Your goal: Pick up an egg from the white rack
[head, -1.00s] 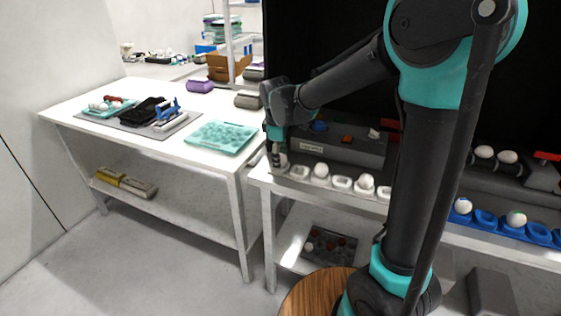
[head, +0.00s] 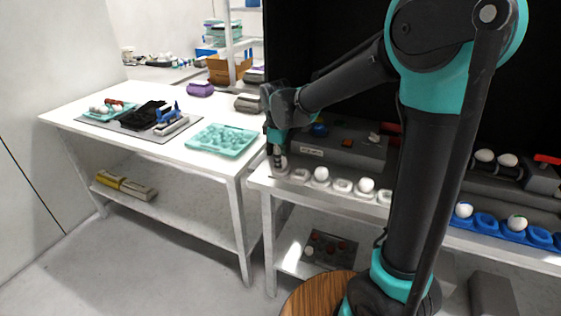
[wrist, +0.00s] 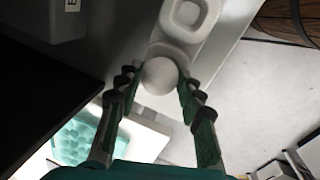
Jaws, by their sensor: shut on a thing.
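The white rack (head: 343,185) runs along the front edge of the right-hand table, with white eggs in some of its cups. My gripper (wrist: 157,82) is at the left end of the rack and points down. In the wrist view its fingers are on both sides of a white egg (wrist: 160,75), shut on it. The egg is at the rack's end cup, and an empty cup of the rack (wrist: 186,14) shows beyond it. In the head view my gripper (head: 277,164) hides most of this egg. Other eggs (head: 321,174) and (head: 366,185) sit further right in the rack.
A blue rack (head: 486,221) with eggs is further right on the same table. A dark machine (head: 340,148) stands close behind the white rack. A teal egg tray (head: 222,140) lies on the left table. A gap separates the two tables at the front.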

